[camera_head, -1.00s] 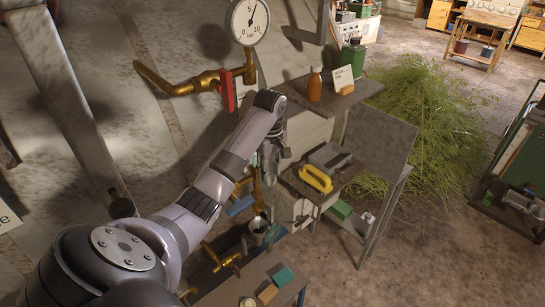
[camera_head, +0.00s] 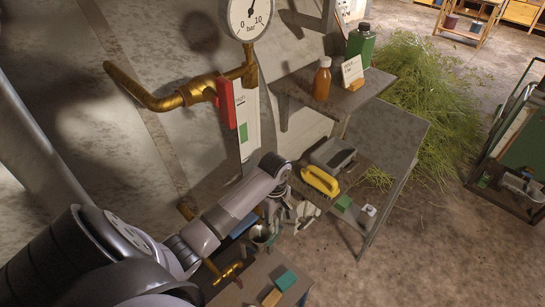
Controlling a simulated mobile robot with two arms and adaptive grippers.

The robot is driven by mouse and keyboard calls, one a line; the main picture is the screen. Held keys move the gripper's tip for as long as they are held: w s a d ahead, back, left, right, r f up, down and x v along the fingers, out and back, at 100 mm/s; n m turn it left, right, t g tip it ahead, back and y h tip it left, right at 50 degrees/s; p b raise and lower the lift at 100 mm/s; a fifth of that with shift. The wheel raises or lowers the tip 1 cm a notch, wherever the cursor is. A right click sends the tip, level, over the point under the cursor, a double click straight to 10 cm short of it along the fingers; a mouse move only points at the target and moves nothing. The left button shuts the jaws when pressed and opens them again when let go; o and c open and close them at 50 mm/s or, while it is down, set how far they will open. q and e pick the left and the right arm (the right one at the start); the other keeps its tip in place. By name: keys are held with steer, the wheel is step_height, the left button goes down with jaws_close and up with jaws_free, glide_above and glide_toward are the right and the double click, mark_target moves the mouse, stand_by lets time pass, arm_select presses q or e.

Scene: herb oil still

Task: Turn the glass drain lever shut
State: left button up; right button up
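The level glass strip (camera_head: 243,122) with the word High and a green mark stands upright on the still, below the round pressure gauge (camera_head: 248,14). Its lower end is hidden behind my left arm. A blue piece (camera_head: 241,228) shows just beyond the arm and may be the drain lever; I cannot tell surely. A red lever (camera_head: 226,101) hangs down on the brass pipe (camera_head: 150,98) beside the glass. My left gripper (camera_head: 277,212) points down, near and right of the blue piece, above a small metal cup (camera_head: 261,236). Its fingers are too small to read. My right gripper is out of view.
A shelf (camera_head: 300,92) holds an amber bottle (camera_head: 322,80), a card and a green bottle (camera_head: 361,46). A brass tap (camera_head: 228,273) and low table lie in front.

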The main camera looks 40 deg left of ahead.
arm_select(q)
steer(key=shift+f, duration=0.2)
steer(key=shift+s+d+r, duration=0.15)
steer(key=shift+d, duration=0.15)
steer(key=shift+a, duration=0.1)
jaws_close()
